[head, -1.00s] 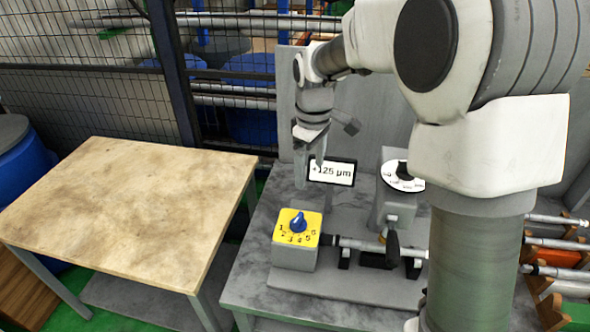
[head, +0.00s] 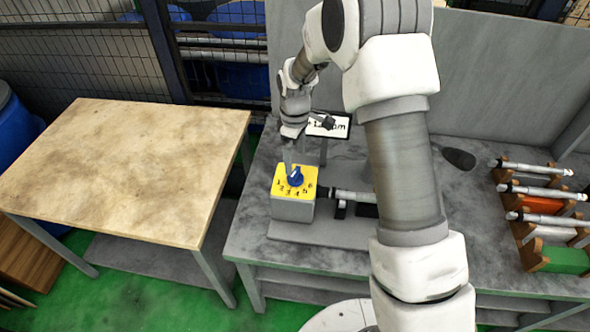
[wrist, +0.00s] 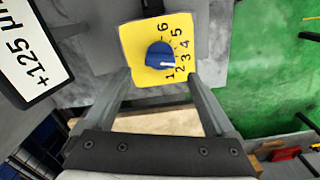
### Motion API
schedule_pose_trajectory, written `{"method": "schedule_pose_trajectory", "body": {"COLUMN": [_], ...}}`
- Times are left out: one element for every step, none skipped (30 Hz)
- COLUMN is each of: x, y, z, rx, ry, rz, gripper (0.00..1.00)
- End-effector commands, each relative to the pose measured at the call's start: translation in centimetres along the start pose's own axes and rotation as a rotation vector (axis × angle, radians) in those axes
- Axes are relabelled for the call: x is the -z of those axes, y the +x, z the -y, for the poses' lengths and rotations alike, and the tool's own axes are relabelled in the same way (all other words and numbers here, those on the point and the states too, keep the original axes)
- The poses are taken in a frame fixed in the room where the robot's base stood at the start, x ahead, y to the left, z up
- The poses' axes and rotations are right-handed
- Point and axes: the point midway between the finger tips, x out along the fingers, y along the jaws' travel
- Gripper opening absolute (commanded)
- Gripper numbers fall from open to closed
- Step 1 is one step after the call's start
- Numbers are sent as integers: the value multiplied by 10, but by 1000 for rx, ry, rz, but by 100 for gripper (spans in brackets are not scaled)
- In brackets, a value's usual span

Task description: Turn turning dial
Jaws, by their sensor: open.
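The turning dial is a blue knob (head: 295,176) on a yellow plate (head: 281,187) numbered 1 to 6, atop a grey box. In the wrist view the knob (wrist: 159,54) shows a white mark near the 1 and 2. My gripper (head: 289,160) is just above and behind the dial in the head view, pointing down. In the wrist view my gripper's fingers (wrist: 158,84) are apart, with the tips near the lower corners of the yellow plate. The knob lies beyond the gap between them, and nothing is held. Whether a finger touches the plate cannot be told.
A display reading about +125 µm (wrist: 34,52) stands close behind the dial. A metal cylinder (head: 350,195) extends right of the box. My arm hides part of the bench. Racks with shafts (head: 540,192) are at the right. A wooden table (head: 125,165) stands left, across a gap.

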Motion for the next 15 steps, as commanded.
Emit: {"method": "schedule_pose_trajectory", "body": {"x": [-1,-1,-1,0,-1,-1,0,0,0,0,0,0,0,0,0], "y": [12,18,25,30,36,42,46,50,54,57,60,62,64,65,67], "z": [2,1,1,1,1,1,1,1,0,0,0,0,0,0,0], "rx": [4,3,4,3,3,2,1,2,1,1,0,0,0,0,-1], "ry": [-1,0,0,-1,-1,-1,-1,-1,-1,-1,0,0,0,0,0], "rz": [4,3,4,3,3,3,2,2,2,1,1,1,1,1,0], "gripper": [90,90,90,90,90,90,90,90,90,90,90,90,90,90,90]}}
